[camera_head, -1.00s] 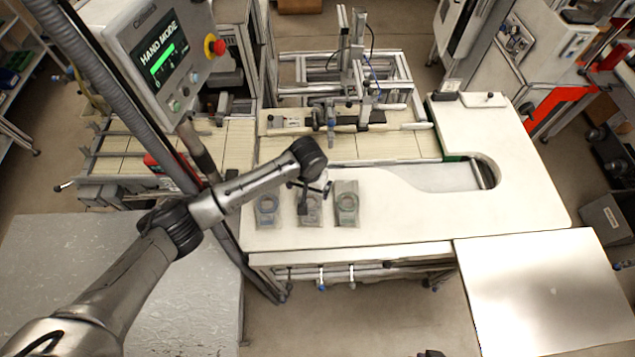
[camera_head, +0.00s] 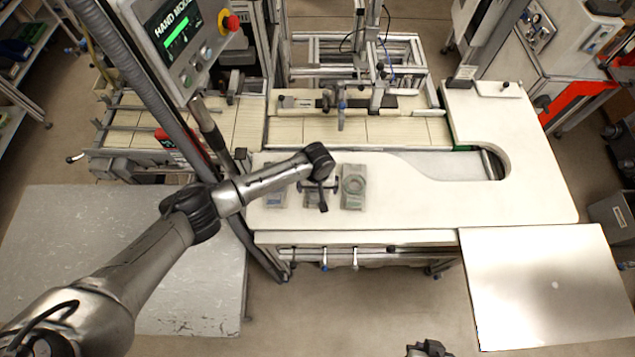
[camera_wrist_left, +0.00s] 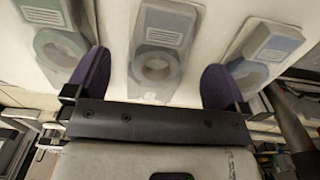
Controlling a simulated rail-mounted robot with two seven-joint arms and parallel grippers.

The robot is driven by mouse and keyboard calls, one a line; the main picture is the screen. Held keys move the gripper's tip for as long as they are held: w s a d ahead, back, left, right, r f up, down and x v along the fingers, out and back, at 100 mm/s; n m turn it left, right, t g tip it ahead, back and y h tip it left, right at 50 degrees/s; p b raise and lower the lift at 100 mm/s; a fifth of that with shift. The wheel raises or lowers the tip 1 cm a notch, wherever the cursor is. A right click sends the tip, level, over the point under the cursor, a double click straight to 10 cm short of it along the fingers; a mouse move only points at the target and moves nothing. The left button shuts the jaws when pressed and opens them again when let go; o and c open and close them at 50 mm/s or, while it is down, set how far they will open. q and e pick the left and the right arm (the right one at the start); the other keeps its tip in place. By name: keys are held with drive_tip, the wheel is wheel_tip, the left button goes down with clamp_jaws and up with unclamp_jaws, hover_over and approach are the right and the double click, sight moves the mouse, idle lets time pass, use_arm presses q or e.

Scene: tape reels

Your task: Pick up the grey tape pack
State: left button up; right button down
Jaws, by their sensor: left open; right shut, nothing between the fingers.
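The grey tape pack (camera_wrist_left: 163,32) lies flat on the white table, the middle one of three packs. In the left wrist view its ring end is between the two purple fingers of my left gripper (camera_wrist_left: 155,80), which is open and empty. I cannot tell how high the fingers are above it. In the head view my left gripper (camera_head: 318,188) is over the middle pack and partly hides it. My right gripper (camera_head: 428,348) is at the bottom edge of the head view, shut and empty, far from the packs.
A green-tinted pack (camera_head: 353,187) lies to the right and a bluish pack (camera_head: 276,198) to the left, both close by. The white table (camera_head: 430,215) is clear to the right. A control panel (camera_head: 180,40) stands at the left, near my left arm.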

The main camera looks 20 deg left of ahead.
sight(317, 195)
use_arm(q)
drive_tip(key=f, duration=0.4)
drive_tip(key=shift+s, duration=0.4)
drive_tip(key=shift+f, duration=0.75)
drive_tip(key=shift+c, duration=0.2)
drive_tip(key=c, duration=0.7)
drive_tip(key=shift+r, duration=0.1)
